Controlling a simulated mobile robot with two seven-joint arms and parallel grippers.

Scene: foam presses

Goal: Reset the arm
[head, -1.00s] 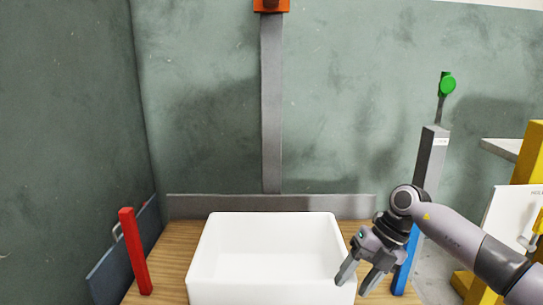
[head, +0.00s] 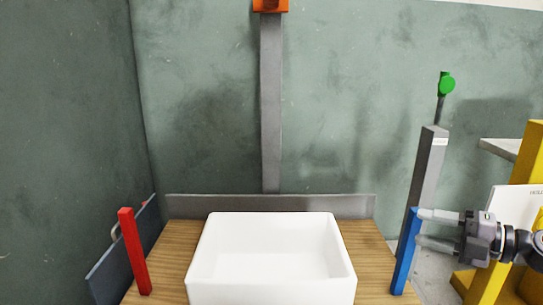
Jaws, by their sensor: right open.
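My right gripper (head: 420,229) is at the right side of the head view. Its two fingers point left and stand apart, with nothing seen between them. The fingertips overlap the blue post (head: 406,252) in the picture; I cannot tell whether they touch it. My right arm comes in from the right edge. My left gripper is not in view.
A white open bin (head: 270,291) sits empty on the wooden table (head: 176,241). A red post (head: 134,252) stands at the left. A grey post (head: 430,165) with a green knob (head: 446,84) rises behind the blue post. Yellow frame parts (head: 530,155) stand at the right.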

